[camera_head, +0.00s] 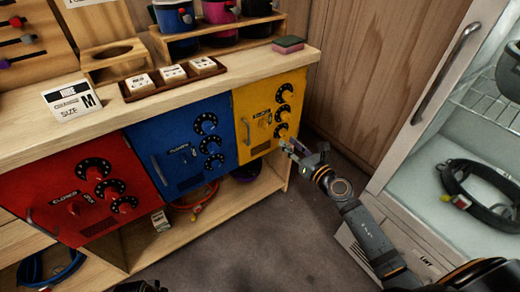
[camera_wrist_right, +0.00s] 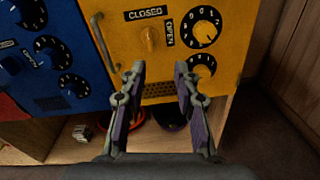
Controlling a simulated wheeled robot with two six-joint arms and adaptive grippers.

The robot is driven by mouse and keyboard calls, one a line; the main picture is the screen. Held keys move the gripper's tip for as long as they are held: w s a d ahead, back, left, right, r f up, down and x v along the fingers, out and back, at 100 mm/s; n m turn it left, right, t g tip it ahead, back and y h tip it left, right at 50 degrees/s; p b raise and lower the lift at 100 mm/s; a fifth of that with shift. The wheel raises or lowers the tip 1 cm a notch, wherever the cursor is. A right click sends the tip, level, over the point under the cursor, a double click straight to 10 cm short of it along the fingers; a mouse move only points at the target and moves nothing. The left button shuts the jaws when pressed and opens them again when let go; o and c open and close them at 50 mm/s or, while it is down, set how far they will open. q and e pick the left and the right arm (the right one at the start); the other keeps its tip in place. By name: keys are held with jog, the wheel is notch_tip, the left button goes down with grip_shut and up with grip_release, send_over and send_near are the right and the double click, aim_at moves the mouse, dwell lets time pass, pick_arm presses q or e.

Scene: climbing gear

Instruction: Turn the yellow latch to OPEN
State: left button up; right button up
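The yellow latch (camera_wrist_right: 150,39) is a small knob on the yellow door (camera_head: 280,92). In the right wrist view it stands upright, its top toward the CLOSED label (camera_wrist_right: 145,13). The OPEN label (camera_wrist_right: 170,32) is to its right. The latch also shows small in the head view (camera_head: 264,121). My right gripper (camera_wrist_right: 159,72) is open and empty, its fingertips below the latch in the wrist view and apart from it. In the head view my right gripper (camera_head: 293,147) is near the door's lower right corner. My left gripper cannot be made out; only a dark part of mine shows at the bottom edge.
Numbered dials (camera_wrist_right: 203,29) sit right of the latch, close to the right finger. A door handle (camera_wrist_right: 105,42) stands to its left. Blue (camera_head: 190,140) and red (camera_head: 80,190) doors lie further left.

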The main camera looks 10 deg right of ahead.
aim_at(267, 124)
jog(key=w+a, duration=0.1)
jog(key=w, duration=0.2)
jog(key=w+a+r+n, duration=0.1)
jog(key=w+a, duration=0.1)
jog(key=w, duration=0.1)
jog(key=w+a+n+b, duration=0.1)
jog(key=w, duration=0.2)
jog(key=shift+a+r+y, duration=0.3)
jog(key=shift+a+y, duration=0.05)
jog(key=shift+y, duration=0.05)
jog(key=shift+w+a, duration=0.15)
jog(key=shift+w, duration=0.2)
pick_arm(q)
jog(key=shift+s+d+r, duration=0.1)
jog(key=shift+d+r, duration=0.1)
jog(key=shift+r, duration=0.45)
jog(key=shift+s+d+r, duration=0.1)
jog(key=shift+d+r, duration=0.05)
jog(key=shift+r, duration=0.45)
pick_arm(e)
grip_shut()
